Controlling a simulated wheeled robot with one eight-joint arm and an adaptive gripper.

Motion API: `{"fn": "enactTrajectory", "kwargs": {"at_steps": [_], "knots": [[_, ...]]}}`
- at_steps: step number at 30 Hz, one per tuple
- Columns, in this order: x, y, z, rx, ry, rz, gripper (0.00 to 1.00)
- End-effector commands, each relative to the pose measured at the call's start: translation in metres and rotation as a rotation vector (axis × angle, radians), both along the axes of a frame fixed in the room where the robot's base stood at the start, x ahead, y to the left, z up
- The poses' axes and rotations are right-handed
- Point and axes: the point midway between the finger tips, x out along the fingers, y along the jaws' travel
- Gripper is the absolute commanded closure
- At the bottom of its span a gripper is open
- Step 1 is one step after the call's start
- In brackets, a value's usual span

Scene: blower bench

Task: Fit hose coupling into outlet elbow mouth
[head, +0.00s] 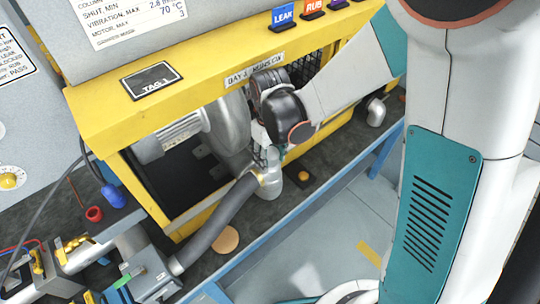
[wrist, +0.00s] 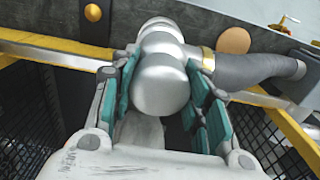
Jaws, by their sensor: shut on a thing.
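My gripper (wrist: 163,88) is shut on the rounded silver fitting at the hose's end, which I take to be the hose coupling (wrist: 162,84). Its teal fingers lie on either side of the fitting. A brass ring (wrist: 208,59) sits where the grey hose (wrist: 255,68) meets the silver part. In the head view my gripper (head: 268,157) is beside the blower (head: 230,125), and the grey hose (head: 215,222) runs up to it from the lower left. I cannot clearly tell the outlet elbow mouth from the coupling, or whether they are engaged.
The yellow frame (head: 110,115) surrounds the blower closely. Another silver elbow (head: 376,112) shows further right. An orange disc (head: 226,239) lies on the dark bench top beside the hose. A grey block (head: 150,272) and brass valves crowd the lower left. A blue rail (head: 340,175) edges the bench.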

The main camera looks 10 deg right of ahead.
Motion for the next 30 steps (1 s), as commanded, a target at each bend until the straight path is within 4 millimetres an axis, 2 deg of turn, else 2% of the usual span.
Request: {"fn": "enactTrajectory", "kwargs": {"at_steps": [26, 27, 30], "knots": [[0.0000, 0.0000, -0.0054, 0.000, 0.000, 0.000, 0.90], [-0.0001, -0.0001, -0.0054, 0.000, 0.000, 0.000, 0.53], [0.0000, 0.0000, -0.0054, 0.000, 0.000, 0.000, 0.34]]}}
